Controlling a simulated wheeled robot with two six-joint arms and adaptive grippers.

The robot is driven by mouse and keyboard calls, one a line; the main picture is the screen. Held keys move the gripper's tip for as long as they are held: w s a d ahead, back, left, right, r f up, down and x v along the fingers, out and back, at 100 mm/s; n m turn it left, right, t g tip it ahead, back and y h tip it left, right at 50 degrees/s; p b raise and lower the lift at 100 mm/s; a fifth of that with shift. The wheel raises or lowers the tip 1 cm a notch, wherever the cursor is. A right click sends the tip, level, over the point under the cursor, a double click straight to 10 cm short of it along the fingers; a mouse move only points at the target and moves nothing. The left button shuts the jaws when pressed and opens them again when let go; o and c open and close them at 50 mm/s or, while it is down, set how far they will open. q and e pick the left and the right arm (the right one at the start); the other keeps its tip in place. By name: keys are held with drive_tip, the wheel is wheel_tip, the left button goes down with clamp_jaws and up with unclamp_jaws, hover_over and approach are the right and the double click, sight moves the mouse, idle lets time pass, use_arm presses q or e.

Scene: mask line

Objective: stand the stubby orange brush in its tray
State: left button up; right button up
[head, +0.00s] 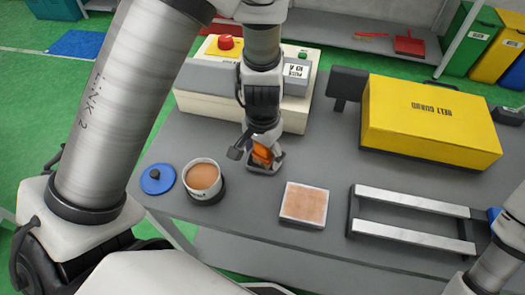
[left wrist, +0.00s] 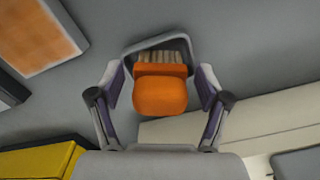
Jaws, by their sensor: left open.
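The stubby orange brush (head: 262,153) is at a small dark grey tray (head: 270,170) near the middle of the table. In the left wrist view the brush (left wrist: 160,95) has a rounded orange handle toward me, and its pale bristles lie within the outline of the tray (left wrist: 184,42). I cannot tell whether it stands fully upright. My left gripper (head: 256,147) is over the tray. Its fingers (left wrist: 161,78) are spread on either side of the brush, with gaps showing between them and the handle. My right gripper is out of view.
A pot of brown paste (head: 204,176) and a blue lid (head: 157,179) sit left of the tray. A square orange-topped block (head: 304,204) and a metal-railed frame (head: 410,235) lie right. A beige machine (head: 292,118) and yellow belt guard (head: 430,125) stand behind.

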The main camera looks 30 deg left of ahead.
use_arm(q)
wheel_tip(320, 180, up, 12)
drive_tip(key=shift+r+p, duration=0.1)
drive_tip(key=shift+p, duration=0.75)
drive_tip(key=shift+r, duration=0.15)
